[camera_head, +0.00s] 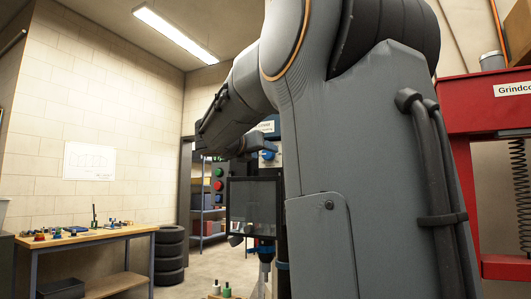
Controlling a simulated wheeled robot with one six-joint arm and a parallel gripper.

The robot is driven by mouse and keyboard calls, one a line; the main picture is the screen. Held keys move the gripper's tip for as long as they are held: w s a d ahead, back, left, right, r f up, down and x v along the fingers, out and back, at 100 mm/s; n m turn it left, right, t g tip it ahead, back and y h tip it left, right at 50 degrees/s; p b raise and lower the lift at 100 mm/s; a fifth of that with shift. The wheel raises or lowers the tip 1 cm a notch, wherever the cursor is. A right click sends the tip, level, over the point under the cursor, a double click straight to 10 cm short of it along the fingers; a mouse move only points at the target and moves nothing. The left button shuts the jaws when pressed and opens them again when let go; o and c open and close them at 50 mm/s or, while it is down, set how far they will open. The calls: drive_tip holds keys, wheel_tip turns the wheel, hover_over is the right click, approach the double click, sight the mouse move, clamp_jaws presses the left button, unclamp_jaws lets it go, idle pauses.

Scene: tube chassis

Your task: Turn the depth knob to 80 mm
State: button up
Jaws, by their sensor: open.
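A drilling machine with a pale label plate (264,127) stands in the middle distance, mostly behind my arm. A small blue round part (267,155) shows on it below the label. I cannot tell whether this is the depth knob, and no scale or reading is legible. My gripper (262,146) is small and dark at the far end of my arm, close to the blue part. It is open, but its fingers are hard to make out. I cannot tell whether it touches anything. A dark see-through guard (254,205) hangs below.
A control box has a red button (218,185) and a green button (219,172). A workbench (100,235) with small parts stands at left, beside stacked tyres (170,255). A red press frame (480,105) stands close at right. Open floor (205,270) shows between tyres and machine.

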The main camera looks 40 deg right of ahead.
sight(268, 154)
drive_tip(key=shift+x, duration=1.25)
drive_tip(key=c, duration=1)
drive_tip(key=shift+c, duration=0.2)
